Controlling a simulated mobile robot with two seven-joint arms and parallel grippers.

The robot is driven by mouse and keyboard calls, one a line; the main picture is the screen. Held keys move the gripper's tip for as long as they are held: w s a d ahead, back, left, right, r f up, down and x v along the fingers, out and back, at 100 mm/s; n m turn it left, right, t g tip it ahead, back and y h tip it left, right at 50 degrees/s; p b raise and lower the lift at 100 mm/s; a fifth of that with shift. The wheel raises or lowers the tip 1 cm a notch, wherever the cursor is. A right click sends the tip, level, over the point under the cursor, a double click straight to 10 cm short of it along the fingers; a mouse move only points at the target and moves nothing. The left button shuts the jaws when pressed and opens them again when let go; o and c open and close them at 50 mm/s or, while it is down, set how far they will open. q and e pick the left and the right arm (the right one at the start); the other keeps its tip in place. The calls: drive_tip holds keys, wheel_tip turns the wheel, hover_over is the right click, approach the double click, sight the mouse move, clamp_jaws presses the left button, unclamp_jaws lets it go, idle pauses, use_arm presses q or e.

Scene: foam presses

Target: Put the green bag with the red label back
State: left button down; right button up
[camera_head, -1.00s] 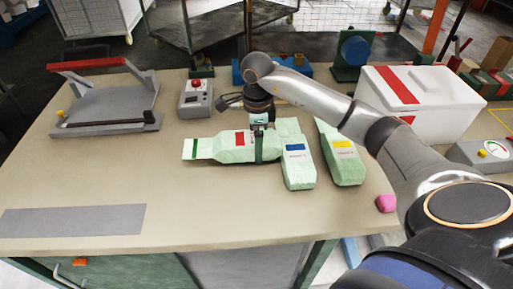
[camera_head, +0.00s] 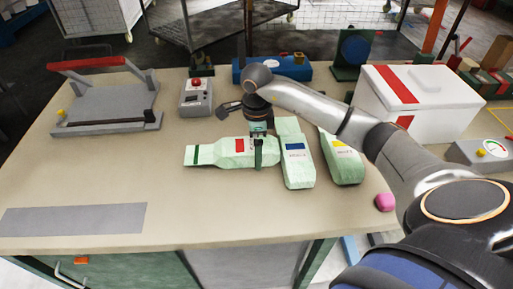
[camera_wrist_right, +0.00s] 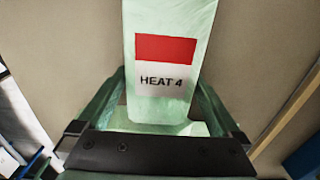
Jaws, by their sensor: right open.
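The green bag with the red label (camera_head: 226,155) lies on the table, its narrow end with a dark green stripe pointing left. In the right wrist view the bag (camera_wrist_right: 165,90) reads "HEAT 4" below its red patch. My right gripper (camera_head: 259,152) is open at the bag's wide right end. In the right wrist view its green fingers (camera_wrist_right: 155,112) stand on either side of the bag. A blue-label green bag (camera_head: 297,166) lies close to the right of the gripper. A yellow-label green bag (camera_head: 342,163) lies farther right. My left gripper is not in view.
A grey press with a red handle (camera_head: 100,98) stands at back left, beside a box with a red button (camera_head: 196,97). A white box with red stripes (camera_head: 415,100) stands at right. A grey mat (camera_head: 72,219) lies front left.

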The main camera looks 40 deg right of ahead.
wheel_tip(320, 180, up, 12)
idle(0.4)
drive_tip(key=shift+s+f, duration=0.1)
idle(0.4)
